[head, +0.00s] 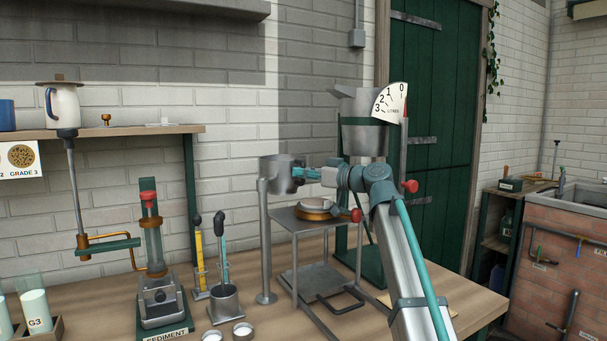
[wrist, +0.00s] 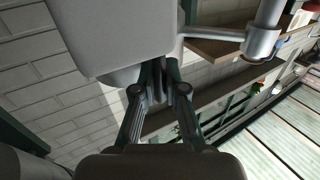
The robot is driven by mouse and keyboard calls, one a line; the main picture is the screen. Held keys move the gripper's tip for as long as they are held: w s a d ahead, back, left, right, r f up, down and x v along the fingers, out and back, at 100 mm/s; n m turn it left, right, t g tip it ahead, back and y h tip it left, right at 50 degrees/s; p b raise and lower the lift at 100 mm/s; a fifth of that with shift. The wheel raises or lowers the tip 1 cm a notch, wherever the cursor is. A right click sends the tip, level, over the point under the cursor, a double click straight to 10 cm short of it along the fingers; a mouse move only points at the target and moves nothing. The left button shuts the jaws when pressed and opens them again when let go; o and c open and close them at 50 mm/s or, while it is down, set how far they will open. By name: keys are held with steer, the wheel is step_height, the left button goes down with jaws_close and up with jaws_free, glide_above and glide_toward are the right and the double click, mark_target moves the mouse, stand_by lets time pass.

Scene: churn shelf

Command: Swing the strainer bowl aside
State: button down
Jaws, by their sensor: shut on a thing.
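The strainer bowl (head: 279,176) is a grey metal bowl carried on an upright metal post (head: 265,240). In the wrist view the bowl (wrist: 110,35) fills the upper left, and a side arm (wrist: 215,34) joins it to the post (wrist: 264,38). My gripper (head: 304,174) reaches the bowl's right side in the head view. In the wrist view my gripper (wrist: 159,75) is shut at the bowl's edge. The exact part gripped is hidden between the fingers.
A metal hopper (head: 365,140) with a litre dial (head: 391,102) stands right behind my arm. A metal stand (head: 325,237) with a brass-rimmed round pan (head: 313,213) is beside the post. Left are a sediment tester (head: 154,245) and a tool pot (head: 224,302).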

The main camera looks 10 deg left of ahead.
steer(key=c, duration=1.2)
jaws_free()
step_height(320, 180, up, 10)
steer(key=shift+r, duration=0.1)
